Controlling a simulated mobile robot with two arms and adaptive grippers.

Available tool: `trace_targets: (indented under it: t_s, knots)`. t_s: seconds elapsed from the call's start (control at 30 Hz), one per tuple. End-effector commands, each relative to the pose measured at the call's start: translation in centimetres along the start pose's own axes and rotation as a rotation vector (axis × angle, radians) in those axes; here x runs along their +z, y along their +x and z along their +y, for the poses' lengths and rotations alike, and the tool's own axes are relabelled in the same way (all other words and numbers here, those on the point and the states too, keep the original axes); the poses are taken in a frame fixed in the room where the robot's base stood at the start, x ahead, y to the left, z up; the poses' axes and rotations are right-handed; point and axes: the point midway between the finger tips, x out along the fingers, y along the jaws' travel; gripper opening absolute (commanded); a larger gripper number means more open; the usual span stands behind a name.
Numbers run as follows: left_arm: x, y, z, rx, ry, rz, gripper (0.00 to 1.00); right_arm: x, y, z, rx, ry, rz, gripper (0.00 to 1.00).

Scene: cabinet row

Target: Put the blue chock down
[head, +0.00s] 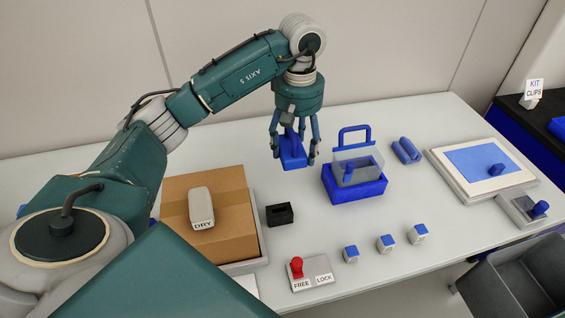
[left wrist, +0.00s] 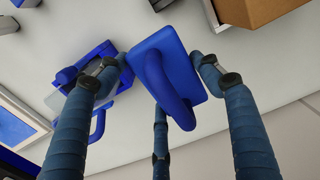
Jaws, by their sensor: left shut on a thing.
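The blue chock (head: 292,150) is a block with a handle loop, seen between the fingers of my left gripper (head: 294,158). The left gripper is shut on it and points down over the white table (head: 330,250). In the left wrist view the chock (left wrist: 181,62) sits tilted between the three fingers of the gripper (left wrist: 160,80), its loop toward the camera. The chock appears above the tabletop; the exact gap below it cannot be told. My right gripper is not in view.
A blue box with a raised handle (head: 355,188) stands just right of the chock. A cardboard box (head: 235,235) and a black slotted block (head: 280,214) are left and in front. Blue-topped cubes (head: 386,243) and a red-knobbed FREE/LOCK plate (head: 311,278) line the front. Bare table lies between.

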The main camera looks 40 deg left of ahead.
Motion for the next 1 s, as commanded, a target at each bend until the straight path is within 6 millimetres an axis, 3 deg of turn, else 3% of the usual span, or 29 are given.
trace_targets:
  t_s: [0.2,0.33,0.63,0.83,1.0]
  knots:
    - [0.1,5.8,-0.1,-0.003,0.000,-0.003,0.33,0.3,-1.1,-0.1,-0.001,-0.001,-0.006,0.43]
    - [0.0,8.3,0.0,0.000,0.001,-0.001,0.33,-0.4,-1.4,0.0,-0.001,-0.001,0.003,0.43]
    - [0.0,10.7,0.1,0.001,0.000,0.000,0.33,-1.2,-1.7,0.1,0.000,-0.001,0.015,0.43]
    - [0.0,13.6,0.1,0.001,0.000,0.000,0.33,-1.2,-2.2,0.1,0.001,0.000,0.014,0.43]
    - [-0.1,14.0,0.1,0.004,0.001,0.003,0.33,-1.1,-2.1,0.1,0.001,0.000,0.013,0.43]
